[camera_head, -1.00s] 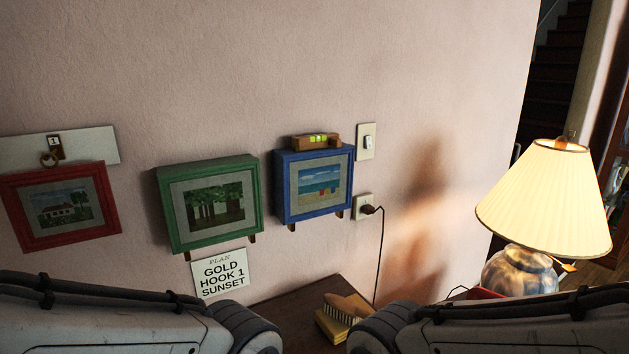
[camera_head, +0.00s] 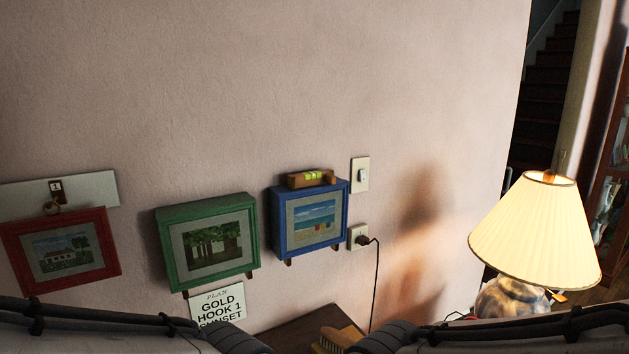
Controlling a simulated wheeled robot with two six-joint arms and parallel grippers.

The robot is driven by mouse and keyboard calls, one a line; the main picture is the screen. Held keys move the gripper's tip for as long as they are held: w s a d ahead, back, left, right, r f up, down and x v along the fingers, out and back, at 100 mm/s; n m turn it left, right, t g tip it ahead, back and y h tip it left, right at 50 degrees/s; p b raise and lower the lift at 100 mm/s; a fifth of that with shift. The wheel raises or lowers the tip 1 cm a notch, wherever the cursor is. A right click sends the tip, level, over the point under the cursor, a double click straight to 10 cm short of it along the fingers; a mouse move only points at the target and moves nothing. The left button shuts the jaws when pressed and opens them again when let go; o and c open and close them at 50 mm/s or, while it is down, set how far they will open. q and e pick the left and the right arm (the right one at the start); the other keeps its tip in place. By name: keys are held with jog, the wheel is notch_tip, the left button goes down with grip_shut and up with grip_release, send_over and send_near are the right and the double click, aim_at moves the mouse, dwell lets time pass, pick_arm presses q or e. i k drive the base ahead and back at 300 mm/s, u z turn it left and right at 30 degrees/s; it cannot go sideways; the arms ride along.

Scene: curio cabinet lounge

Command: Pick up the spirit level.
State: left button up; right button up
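The spirit level (camera_head: 311,178) is a small wooden block with a yellow-green vial. It lies on top of the blue-framed beach picture (camera_head: 310,221) on the wall. Both my arms come in along the bottom edge of the head view, left and right. My two grippers are out of view, below or beyond the picture's edge. Nothing is seen touching the level.
A green-framed picture (camera_head: 207,243) and a red-framed picture (camera_head: 62,252) are left of the blue one. A plan sign (camera_head: 217,304) is below. A switch (camera_head: 360,175), a plugged cord (camera_head: 376,285) and a lit lamp (camera_head: 537,232) are right. A brush (camera_head: 342,337) lies on the table (camera_head: 295,330).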

aim_at(300, 180)
jog(key=u, duration=3.25)
jog(key=k, duration=1.65)
jog(key=z, duration=1.75)
jog(key=i, duration=1)
